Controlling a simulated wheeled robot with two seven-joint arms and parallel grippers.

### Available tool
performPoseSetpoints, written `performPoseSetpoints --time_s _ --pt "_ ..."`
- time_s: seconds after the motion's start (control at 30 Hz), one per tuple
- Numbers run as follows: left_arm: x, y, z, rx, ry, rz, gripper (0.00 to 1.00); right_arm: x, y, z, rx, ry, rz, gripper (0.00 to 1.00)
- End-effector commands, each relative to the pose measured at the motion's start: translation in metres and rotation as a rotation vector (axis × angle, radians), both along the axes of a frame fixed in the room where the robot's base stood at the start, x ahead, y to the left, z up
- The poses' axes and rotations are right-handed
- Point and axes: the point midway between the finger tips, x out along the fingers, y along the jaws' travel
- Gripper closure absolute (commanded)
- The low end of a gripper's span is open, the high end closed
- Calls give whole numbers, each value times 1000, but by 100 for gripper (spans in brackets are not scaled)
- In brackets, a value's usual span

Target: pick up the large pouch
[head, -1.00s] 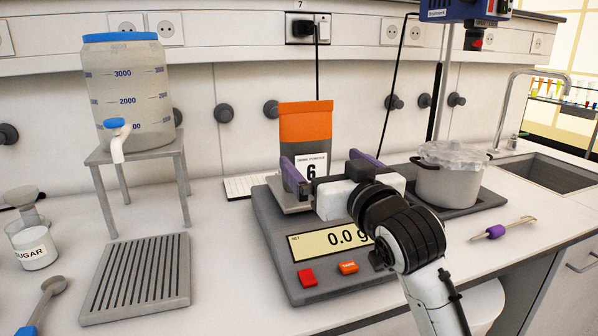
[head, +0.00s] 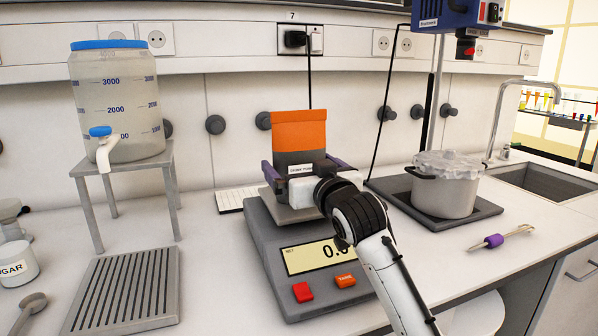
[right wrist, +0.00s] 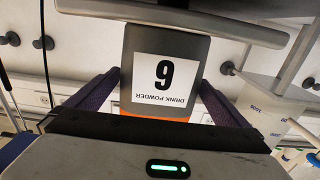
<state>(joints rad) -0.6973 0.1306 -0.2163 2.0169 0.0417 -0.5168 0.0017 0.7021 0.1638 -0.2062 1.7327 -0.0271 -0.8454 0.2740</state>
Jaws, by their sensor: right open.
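The large pouch (head: 299,132) is dark grey with an orange top and stands upright on the scale (head: 259,245). Its white label, reading 6 and DRINK POWDER, shows upside down in the right wrist view (right wrist: 165,85); in the head view my gripper hides most of it. My right gripper (head: 303,172) is open, its purple fingers on either side of the pouch's front. The fingers also show left and right of the pouch in the right wrist view (right wrist: 160,95). I cannot tell whether they touch it. My left gripper is not in view.
A lidded dispenser (head: 115,105) stands on a grey stand at the left, above a slotted tray (head: 165,290). A pot (head: 443,190) with a crumpled cover sits on a dark plate at the right.

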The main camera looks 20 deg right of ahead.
Motion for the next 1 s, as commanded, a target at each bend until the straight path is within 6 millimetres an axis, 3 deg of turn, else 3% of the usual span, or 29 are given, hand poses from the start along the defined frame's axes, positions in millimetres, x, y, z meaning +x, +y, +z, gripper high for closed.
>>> performPoseSetpoints --time_s 0.27,0.6,0.87,1.0 --pt "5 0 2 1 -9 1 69 4 0 0 0 0 0 0" --pt "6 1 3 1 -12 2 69 4 0 0 1 0 0 54" --pt "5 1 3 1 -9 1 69 3 0 6 1 -8 1 56" --pt "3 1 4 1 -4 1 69 3 0 23 2 -12 1 56"
